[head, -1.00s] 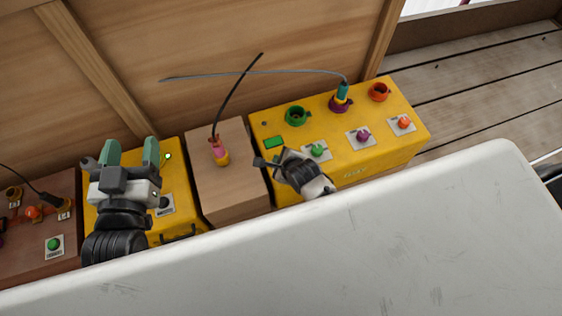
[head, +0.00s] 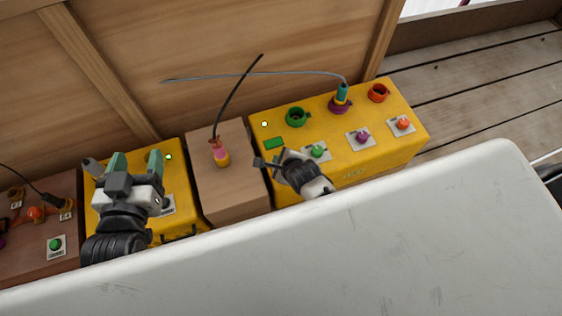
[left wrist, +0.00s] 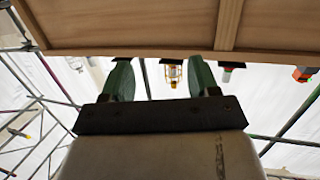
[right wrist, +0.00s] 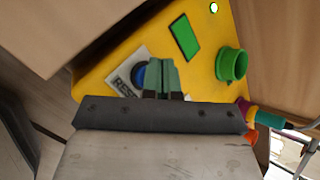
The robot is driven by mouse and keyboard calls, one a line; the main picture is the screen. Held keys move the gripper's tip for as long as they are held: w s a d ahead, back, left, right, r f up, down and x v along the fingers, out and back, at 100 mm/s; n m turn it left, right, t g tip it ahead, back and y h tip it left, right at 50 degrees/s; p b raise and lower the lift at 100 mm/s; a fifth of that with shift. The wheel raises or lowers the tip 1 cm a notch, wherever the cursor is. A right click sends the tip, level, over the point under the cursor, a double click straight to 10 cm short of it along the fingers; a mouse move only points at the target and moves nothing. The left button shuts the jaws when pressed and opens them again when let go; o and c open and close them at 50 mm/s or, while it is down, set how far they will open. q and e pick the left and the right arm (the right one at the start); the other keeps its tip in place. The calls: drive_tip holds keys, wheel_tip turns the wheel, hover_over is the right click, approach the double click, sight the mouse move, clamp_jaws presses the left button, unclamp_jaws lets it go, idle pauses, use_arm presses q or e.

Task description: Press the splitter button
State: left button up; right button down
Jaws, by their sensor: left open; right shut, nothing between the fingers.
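I cannot tell which button is the splitter's. The long yellow box (head: 345,172) carries a green button (head: 317,152), a purple button (head: 362,138) and an orange button (head: 402,123). My right gripper (head: 258,162) is shut and empty at its left end. In the right wrist view its fingertips (right wrist: 162,66) partly cover a blue button (right wrist: 141,75) on a plate lettered "RES…"; contact cannot be told. My left gripper (head: 136,162) is open and empty above the small yellow box (head: 180,187), hiding much of its top, including most of a label plate (head: 168,205).
A brown box (head: 30,255) with another green button (head: 55,244) is far left. Sockets and cables rise behind the buttons. A wooden wall backs everything.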

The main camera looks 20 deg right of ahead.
use_arm(q)
drive_tip(key=shift+s+a+f+g+y+p, duration=0.2)
drive_tip(key=shift+s+f+g, duration=0.1)
drive_tip(key=shift+f+g, duration=0.25)
drive_tip(key=shift+s+a+f+g+y+p, duration=0.15)
drive_tip(key=shift+s+f+g, duration=0.15)
drive_tip(key=shift+f+g, duration=0.25)
drive_tip(key=shift+s+a+f+g+y+p, duration=0.2)
drive_tip(key=shift+s+f+g, duration=0.1)
drive_tip(key=shift+f+g, duration=0.25)
use_arm(e)
drive_tip(key=shift+r, duration=0.5)
drive_tip(key=shift+r+p, duration=0.4)
drive_tip(key=shift+p, duration=0.05)
drive_tip(key=shift+r+p, duration=0.9)
drive_tip(key=shift+p, duration=0.1)
drive_tip(key=shift+r+p, duration=0.95)
drive_tip(key=shift+p, duration=0.1)
drive_tip(key=shift+r+p, duration=0.35)
use_arm(q)
drive_tip(key=s+a+f+g+y, duration=0.1)
drive_tip(key=s+a+f+g, duration=0.1)
drive_tip(key=s+g, duration=0.2)
drive_tip(key=s+a+f+g+y, duration=0.1)
drive_tip(key=s+a+f+g, duration=0.1)
drive_tip(key=s+g, duration=0.3)
drive_tip(key=shift+s+n, duration=0.3)
drive_tip(key=shift+s, duration=0.45)
use_arm(e)
drive_tip(key=shift+f, duration=0.1)
